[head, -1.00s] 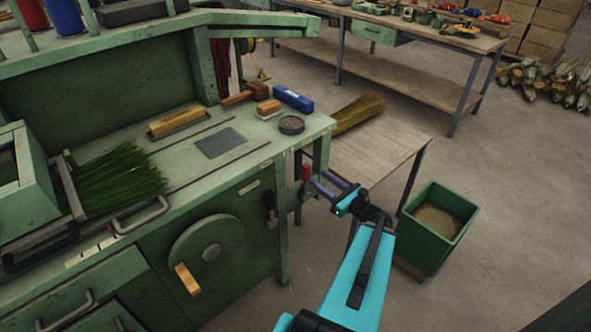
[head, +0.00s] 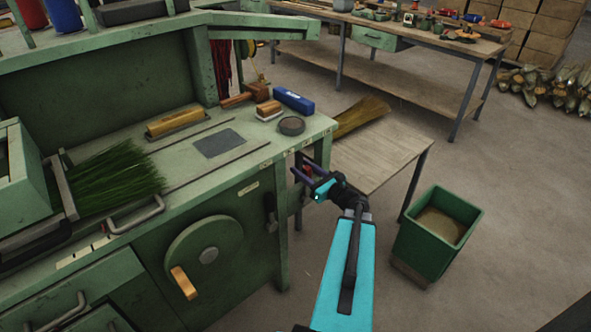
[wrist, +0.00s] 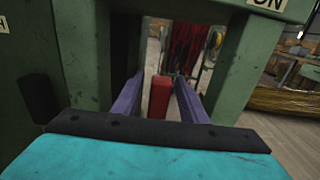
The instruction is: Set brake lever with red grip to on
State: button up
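The brake lever's red grip (wrist: 159,97) stands upright in the wrist view, between the two purple fingers of my gripper (wrist: 160,82). The fingers are apart, with a visible gap on each side of the grip. In the head view my gripper (head: 303,170) is at the right front corner of the green winding bench (head: 262,165), and the red grip is hidden there behind the fingers. Part of an "ON" label (wrist: 268,4) shows on the green frame at the top right of the wrist view. The lever's lower part is hidden.
A black-handled lever (head: 270,207) is on the bench front, left of my gripper. A handwheel (head: 208,255) is further left. A wooden side table (head: 385,155) and a green bin (head: 437,228) stand to the right. Open floor lies beyond the bin.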

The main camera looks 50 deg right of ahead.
jog(key=shift+w+d, duration=0.1)
jog(key=shift+w, duration=1.15)
grip_shut()
